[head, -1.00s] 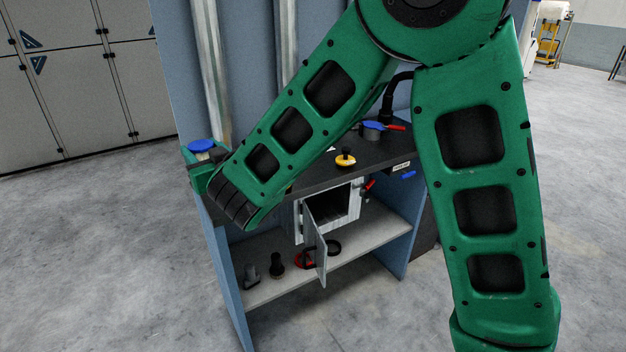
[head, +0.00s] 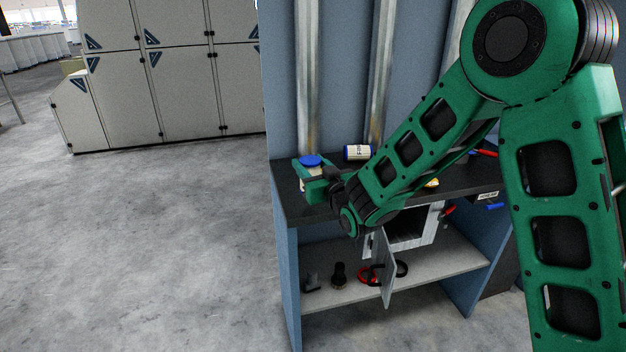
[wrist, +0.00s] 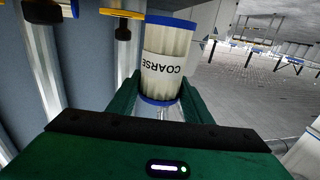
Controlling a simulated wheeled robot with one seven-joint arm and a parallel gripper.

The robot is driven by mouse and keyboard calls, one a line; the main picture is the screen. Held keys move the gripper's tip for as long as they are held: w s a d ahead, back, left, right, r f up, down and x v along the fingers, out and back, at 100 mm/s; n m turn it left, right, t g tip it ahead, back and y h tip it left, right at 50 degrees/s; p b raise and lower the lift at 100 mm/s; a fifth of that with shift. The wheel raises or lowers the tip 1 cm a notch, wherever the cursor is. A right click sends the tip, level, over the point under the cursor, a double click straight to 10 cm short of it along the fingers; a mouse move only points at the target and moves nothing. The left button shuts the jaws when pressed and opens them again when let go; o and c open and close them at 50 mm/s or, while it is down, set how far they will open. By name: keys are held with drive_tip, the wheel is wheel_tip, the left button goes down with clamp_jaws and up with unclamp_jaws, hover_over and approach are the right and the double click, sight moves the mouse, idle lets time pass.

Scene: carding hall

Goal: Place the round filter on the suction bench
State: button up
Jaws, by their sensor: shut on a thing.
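A round filter (wrist: 165,65) with blue end caps and a white band reading COARSE shows in the wrist view, the lettering upside down. My gripper (wrist: 160,100) is shut on it, one green finger on each side. In the head view the held filter's blue cap (head: 311,160) is up, and my gripper (head: 320,187) is at the left end of the suction bench (head: 286,192), which has a dark top and blue sides. I cannot tell whether the filter touches the top. A second filter (head: 358,152) with a blue end lies on its side at the back.
A small metal box with an open door (head: 388,275) is under the bench top. Dark fittings and red and black rings stand on the lower shelf (head: 440,265). Metal ducts (head: 308,80) rise behind the bench. My arm hides much of the top's right part.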

drive_tip(key=shift+w+d+f, duration=0.15)
drive_tip(key=shift+w+d, duration=0.05)
drive_tip(key=shift+f, duration=2)
drive_tip(key=o, duration=1.1)
drive_tip(key=shift+s, duration=0.1)
